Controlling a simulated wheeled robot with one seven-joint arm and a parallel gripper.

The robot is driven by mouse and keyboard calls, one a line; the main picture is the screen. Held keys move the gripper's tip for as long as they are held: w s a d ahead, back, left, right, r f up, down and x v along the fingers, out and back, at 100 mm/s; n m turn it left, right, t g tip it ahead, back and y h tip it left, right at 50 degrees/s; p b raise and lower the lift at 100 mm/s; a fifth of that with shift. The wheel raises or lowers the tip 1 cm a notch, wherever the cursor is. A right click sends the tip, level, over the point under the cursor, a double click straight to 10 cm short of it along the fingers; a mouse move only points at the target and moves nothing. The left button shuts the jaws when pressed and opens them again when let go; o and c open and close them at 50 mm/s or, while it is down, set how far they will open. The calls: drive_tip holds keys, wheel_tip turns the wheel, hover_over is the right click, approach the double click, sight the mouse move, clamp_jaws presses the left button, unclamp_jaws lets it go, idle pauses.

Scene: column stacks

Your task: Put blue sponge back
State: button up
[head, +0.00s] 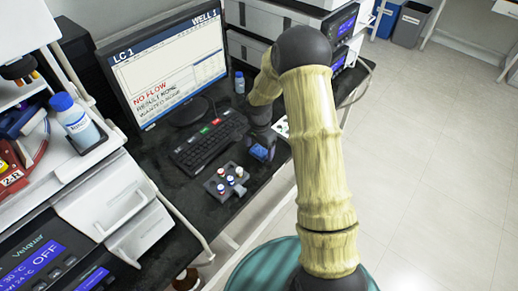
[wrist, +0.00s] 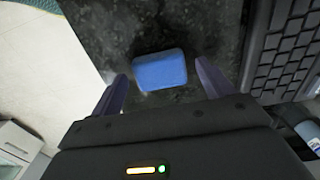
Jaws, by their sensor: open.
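The blue sponge (wrist: 160,70) lies flat on the black speckled bench top in the wrist view, just ahead of and between my fingertips. It also shows in the head view (head: 259,152), below the right end of the keyboard. My gripper (wrist: 158,88) is open, one finger on each side of the sponge's near end, with gaps to both. I cannot tell how high the fingertips are above the bench. In the head view my gripper (head: 262,137) is right at the sponge, partly hidden by my arm.
The keyboard (head: 209,139) stands close beside the sponge. A small rack of vials (head: 227,181) sits on the bench nearer me. The monitor (head: 172,65) reads "NO FLOW". A blue-capped bottle (head: 240,82) stands behind. The bench edge is close to the sponge, with open floor beyond.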

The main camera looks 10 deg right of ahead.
sight(259, 151)
wheel_tip(259, 151, up, 11)
idle(0.4)
drive_tip(key=shift+s+r, duration=0.1)
drive_tip(key=s+r+n+t, duration=0.1)
drive_tip(key=s+n, duration=0.2)
drive_tip(key=s, duration=0.4)
drive_tip(key=s+r+n, duration=0.2)
drive_tip(key=s+n, duration=0.2)
drive_tip(key=s, duration=0.2)
drive_tip(key=s+r+n+t, duration=0.1)
drive_tip(key=s+r+n, duration=0.1)
drive_tip(key=s, duration=0.5)
drive_tip(key=shift+s+r+n+t, duration=0.25)
drive_tip(key=shift+s+n+t, duration=0.1)
drive_tip(key=shift+n, duration=0.55)
drive_tip(key=shift+d, duration=0.1)
